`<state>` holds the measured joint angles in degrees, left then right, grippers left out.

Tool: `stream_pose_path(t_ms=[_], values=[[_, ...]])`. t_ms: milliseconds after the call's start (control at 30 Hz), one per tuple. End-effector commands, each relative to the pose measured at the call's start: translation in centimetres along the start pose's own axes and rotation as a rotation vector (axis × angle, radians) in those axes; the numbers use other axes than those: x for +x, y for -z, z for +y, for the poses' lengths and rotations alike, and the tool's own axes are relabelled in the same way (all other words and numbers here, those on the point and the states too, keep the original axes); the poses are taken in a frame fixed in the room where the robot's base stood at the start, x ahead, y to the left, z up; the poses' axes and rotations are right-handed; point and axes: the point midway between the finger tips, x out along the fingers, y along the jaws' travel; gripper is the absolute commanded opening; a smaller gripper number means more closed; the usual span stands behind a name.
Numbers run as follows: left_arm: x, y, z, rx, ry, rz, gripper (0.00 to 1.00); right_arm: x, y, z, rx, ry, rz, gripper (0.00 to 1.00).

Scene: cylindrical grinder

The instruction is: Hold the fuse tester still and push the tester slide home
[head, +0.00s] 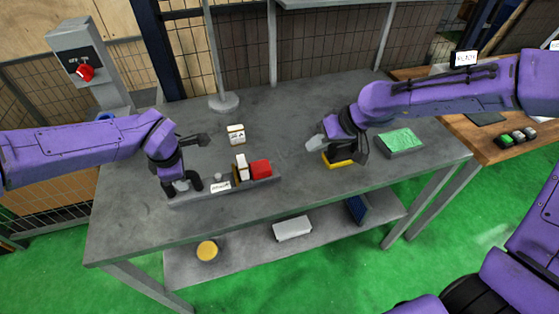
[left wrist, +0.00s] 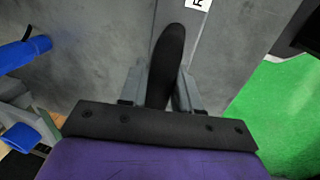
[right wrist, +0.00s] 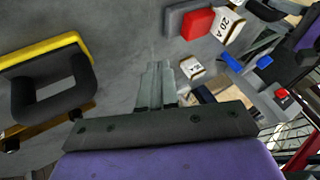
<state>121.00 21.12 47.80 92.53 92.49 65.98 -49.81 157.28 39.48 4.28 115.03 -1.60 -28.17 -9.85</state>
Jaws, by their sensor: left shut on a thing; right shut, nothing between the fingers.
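The fuse tester is a long grey base (head: 205,196) near the table's front edge, with a black handle (head: 196,183) at its left end. On its right part stand a white block (head: 242,167) and a red block (head: 260,169), which I take for the slide. In the right wrist view the red block (right wrist: 197,23) sits beside the white block marked 20 A (right wrist: 227,25). My left gripper (head: 184,186) is shut on the black handle (left wrist: 168,60). My right gripper (head: 316,143) is shut and empty, right of the tester and apart from it; its fingertips (right wrist: 160,68) show in the right wrist view.
A loose white block (head: 236,134) stands behind the tester. A yellow piece with a black handle (right wrist: 45,55) lies by my right gripper. A green-topped tray (head: 401,142) is farther right. A post base (head: 223,103) stands at the back. Bare table lies between tester and right gripper.

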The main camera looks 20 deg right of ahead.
Motion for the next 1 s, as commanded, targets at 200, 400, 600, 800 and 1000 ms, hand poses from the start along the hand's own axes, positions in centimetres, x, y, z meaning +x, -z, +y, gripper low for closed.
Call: stream_pose_path(t_ms=[200, 400, 600, 800, 1000], values=[[-0.1, 0.0, 0.1, 0.000, -0.002, -0.001, 0.00, 0.0, 0.0, 0.0, -0.002, -0.001, -0.002, 0.00], [-0.1, 0.0, 0.1, 0.000, -0.002, -0.001, 0.00, 1.3, -0.1, 0.0, 0.000, 0.000, -0.005, 0.00], [-0.1, 0.0, 0.1, 0.000, -0.002, -0.001, 0.00, 5.4, -0.2, 0.0, 0.002, 0.001, -0.007, 0.00], [-0.1, 0.0, 0.1, 0.000, -0.002, -0.001, 0.00, 9.8, -0.2, 0.0, 0.001, 0.001, -0.006, 0.00], [-0.1, 0.0, 0.1, 0.000, -0.001, 0.000, 0.00, 11.4, -0.1, -2.6, -0.002, 0.000, -0.003, 0.00]])
